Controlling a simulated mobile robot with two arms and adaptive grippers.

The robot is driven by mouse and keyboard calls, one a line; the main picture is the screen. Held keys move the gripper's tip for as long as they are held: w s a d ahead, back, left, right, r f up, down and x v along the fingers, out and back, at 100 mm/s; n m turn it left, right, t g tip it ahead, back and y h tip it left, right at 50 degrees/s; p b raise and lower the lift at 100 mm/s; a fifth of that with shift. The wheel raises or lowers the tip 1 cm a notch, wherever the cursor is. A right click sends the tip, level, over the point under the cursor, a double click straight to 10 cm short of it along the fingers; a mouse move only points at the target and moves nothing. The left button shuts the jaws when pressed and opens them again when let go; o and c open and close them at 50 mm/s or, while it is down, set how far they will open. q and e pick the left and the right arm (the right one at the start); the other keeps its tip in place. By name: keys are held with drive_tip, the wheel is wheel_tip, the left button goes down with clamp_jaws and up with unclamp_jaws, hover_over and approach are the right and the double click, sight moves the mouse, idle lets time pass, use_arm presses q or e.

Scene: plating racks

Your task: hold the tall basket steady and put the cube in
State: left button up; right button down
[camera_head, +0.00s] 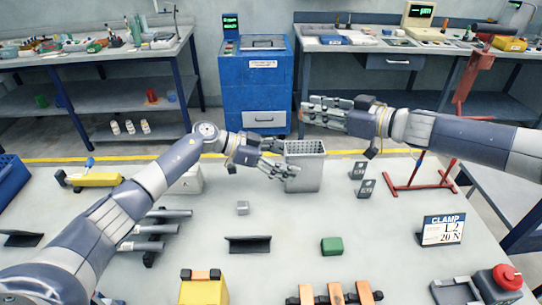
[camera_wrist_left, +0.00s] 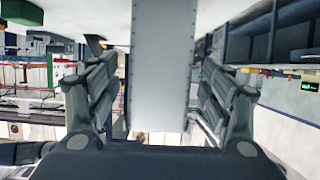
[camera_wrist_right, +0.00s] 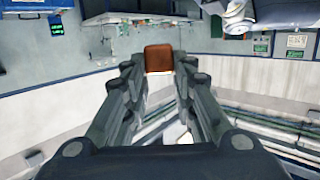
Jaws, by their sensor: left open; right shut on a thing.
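The tall grey basket (camera_head: 304,178) stands upright on the bench, its perforated rim facing up. My left gripper (camera_head: 280,160) is open at the basket's left side. In the left wrist view the basket's plain wall (camera_wrist_left: 163,65) is between the fingers, with a gap visible on each side. My right gripper (camera_head: 310,109) is above and slightly right of the basket. In the right wrist view it is shut on a brown-orange cube (camera_wrist_right: 159,57) at its fingertips. In the head view the fingers mostly hide this cube.
A small grey cube (camera_head: 242,207) and a green block (camera_head: 332,245) lie on the bench in front. Two dark tags (camera_head: 362,179) and a red stand (camera_head: 412,185) are right of the basket. A clamp sign (camera_head: 443,229) stands further right.

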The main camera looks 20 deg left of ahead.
sight(303, 165)
use_arm(q)
drive_tip(key=shift+x, duration=2.5)
drive_tip(key=c, duration=1.3)
drive_tip(key=shift+o, duration=0.2)
